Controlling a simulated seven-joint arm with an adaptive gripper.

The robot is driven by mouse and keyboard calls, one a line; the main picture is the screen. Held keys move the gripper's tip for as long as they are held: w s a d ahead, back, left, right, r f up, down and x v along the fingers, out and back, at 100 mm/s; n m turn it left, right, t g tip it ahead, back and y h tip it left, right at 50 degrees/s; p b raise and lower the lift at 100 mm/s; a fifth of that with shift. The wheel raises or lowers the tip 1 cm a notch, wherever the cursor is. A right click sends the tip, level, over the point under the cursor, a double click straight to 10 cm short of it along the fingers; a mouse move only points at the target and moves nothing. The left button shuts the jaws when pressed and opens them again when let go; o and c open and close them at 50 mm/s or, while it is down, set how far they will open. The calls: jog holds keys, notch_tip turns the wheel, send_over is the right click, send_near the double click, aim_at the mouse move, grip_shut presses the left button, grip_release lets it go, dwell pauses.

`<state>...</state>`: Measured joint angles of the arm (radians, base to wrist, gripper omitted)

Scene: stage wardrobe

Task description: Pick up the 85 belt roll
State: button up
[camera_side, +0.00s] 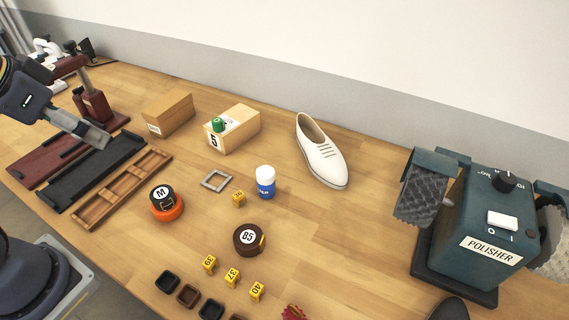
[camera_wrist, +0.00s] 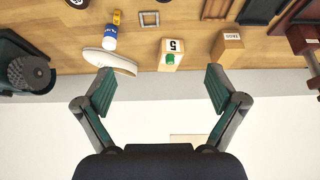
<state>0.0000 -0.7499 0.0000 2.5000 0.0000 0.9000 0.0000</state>
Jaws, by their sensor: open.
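The 85 belt roll (camera_side: 249,239) is a dark brown round roll with a white "85" label on top. It lies flat on the wooden table, near the middle front in the side view. In the wrist view a dark round edge at the top left (camera_wrist: 78,3) appears to be this roll, mostly cut off by the frame. My gripper (camera_wrist: 160,88) is open and empty, its two fingers spread wide. In the side view my gripper (camera_side: 82,128) is at the far left, above the dark trays and well away from the roll.
Yellow number cubes (camera_side: 232,277) and small dark cups (camera_side: 188,295) lie in front. A white-capped bottle (camera_side: 265,182), white shoe (camera_side: 321,152) and boxes (camera_side: 233,129) stand behind. The polisher (camera_side: 470,240) is right.

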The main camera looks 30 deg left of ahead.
jog(key=m+g, duration=0.5)
jog(key=g, duration=0.1)
send_over(246, 238)
jog(key=f, duration=2.1)
jog(key=shift+w+a+f, duration=0.1)
jog(key=shift+w+f, duration=0.1)
jog(key=shift+w, duration=0.15)
jog(key=f, duration=0.6)
jog(key=shift+s+f, duration=0.2)
jog(key=shift+s, duration=0.15)
jog(key=shift+c, duration=0.3)
